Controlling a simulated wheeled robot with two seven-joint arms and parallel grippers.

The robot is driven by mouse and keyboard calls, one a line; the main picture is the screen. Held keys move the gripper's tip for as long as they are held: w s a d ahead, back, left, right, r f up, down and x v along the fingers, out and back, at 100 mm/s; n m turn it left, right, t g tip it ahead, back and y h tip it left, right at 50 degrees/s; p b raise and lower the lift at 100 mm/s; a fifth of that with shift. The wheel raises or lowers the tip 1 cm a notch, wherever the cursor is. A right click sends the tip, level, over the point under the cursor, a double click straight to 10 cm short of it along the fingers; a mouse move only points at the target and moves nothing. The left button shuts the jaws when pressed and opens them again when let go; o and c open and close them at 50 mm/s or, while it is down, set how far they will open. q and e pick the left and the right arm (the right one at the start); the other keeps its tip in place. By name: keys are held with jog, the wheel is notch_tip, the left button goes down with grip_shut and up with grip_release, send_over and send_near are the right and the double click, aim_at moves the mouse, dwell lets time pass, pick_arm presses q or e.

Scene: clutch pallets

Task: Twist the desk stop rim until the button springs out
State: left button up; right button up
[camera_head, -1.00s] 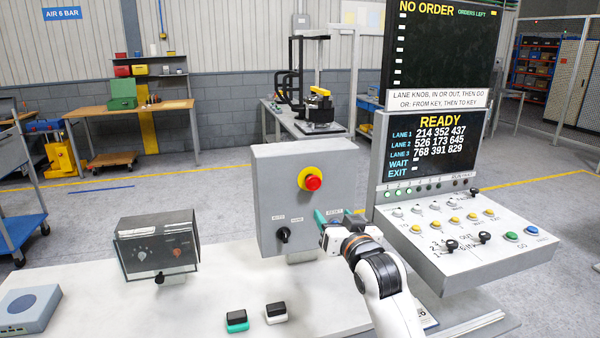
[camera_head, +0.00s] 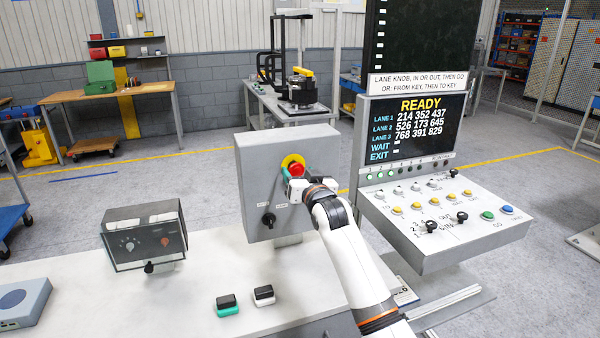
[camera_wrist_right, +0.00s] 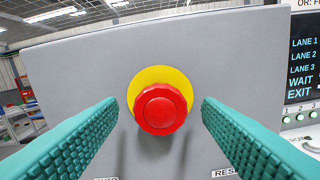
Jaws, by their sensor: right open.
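The desk stop is a red mushroom button (camera_head: 295,170) on a yellow disc (camera_head: 290,160), on the front of a grey box (camera_head: 255,180) standing on the desk. In the right wrist view the red button (camera_wrist_right: 161,108) and yellow disc (camera_wrist_right: 160,73) sit centred between the fingers. My right gripper (camera_head: 288,178) is open, its teal fingers (camera_wrist_right: 160,115) either side of the button with gaps on both sides. The head view shows it in front of the button, partly covering it. My left gripper is out of view.
A black selector knob (camera_head: 268,219) sits below the button on the box. A sloped control panel (camera_head: 445,225) with buttons and levers stands right of my right arm. A small dark box (camera_head: 145,238) and two small switches (camera_head: 228,304) stand on the desk (camera_head: 190,290).

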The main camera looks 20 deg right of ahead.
jog(key=shift+w, duration=0.1)
jog(key=c, duration=1)
jog(key=m+p, duration=0.1)
jog(key=m, duration=0.2)
jog(key=shift+r+m, duration=0.1)
jog(key=shift+m, duration=0.2)
jog(key=shift+m+p, duration=0.7)
jog(key=shift+m, duration=1.2)
